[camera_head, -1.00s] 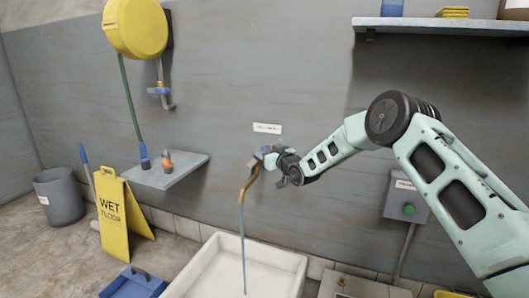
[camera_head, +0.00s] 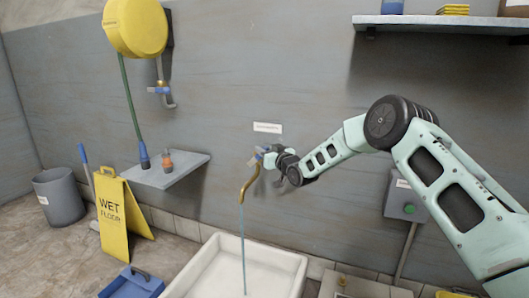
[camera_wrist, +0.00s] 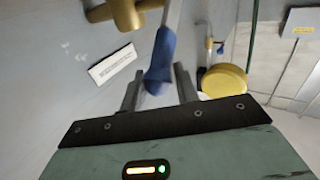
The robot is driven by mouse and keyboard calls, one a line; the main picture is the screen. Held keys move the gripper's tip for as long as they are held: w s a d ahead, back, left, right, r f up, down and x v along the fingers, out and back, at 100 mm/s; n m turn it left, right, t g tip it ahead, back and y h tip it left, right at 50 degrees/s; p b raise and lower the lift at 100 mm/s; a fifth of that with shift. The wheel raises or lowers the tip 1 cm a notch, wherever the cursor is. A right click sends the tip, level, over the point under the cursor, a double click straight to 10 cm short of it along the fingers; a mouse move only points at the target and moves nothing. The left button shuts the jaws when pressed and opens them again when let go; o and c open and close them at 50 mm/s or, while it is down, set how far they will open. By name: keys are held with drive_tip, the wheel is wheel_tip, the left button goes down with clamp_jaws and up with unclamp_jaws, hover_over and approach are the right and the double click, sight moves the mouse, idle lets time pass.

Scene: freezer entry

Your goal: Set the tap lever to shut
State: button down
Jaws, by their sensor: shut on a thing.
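The brass tap (camera_head: 249,182) sticks out from the grey wall, and its body (camera_wrist: 126,12) shows at the top of the wrist view. A thin stream of water (camera_head: 242,245) runs from its spout into the white basin (camera_head: 206,258). The tap's lever has a blue grip (camera_wrist: 160,62), which lies between my fingers in the wrist view. My gripper (camera_wrist: 158,72) is shut on this blue grip, and it also shows at the tap in the head view (camera_head: 267,152). The head view shows little of the lever.
A white label (camera_head: 267,128) is on the wall above the tap. A second tap with a blue handle (camera_head: 158,90) and a yellow hose reel (camera_head: 136,27) are at upper left. A small shelf (camera_head: 165,172) and a wet-floor sign (camera_head: 118,215) stand left. A switch box (camera_head: 403,197) is right.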

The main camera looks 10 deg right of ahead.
wheel_tip(320, 180, down, 7)
drive_tip(key=s+d+m+t+h+b, duration=0.1)
drive_tip(key=m+t+b, duration=0.7)
drive_tip(key=b, duration=0.9)
drive_tip(key=shift+s+d+m+h, duration=0.4)
drive_tip(key=shift+d+m+h, duration=0.1)
drive_tip(key=shift+d+h, duration=0.45)
drive_tip(key=shift+h, duration=0.25)
drive_tip(key=c, duration=1.1)
unclamp_jaws()
drive_tip(key=shift+f, duration=0.1)
drive_tip(key=shift+a, duration=0.1)
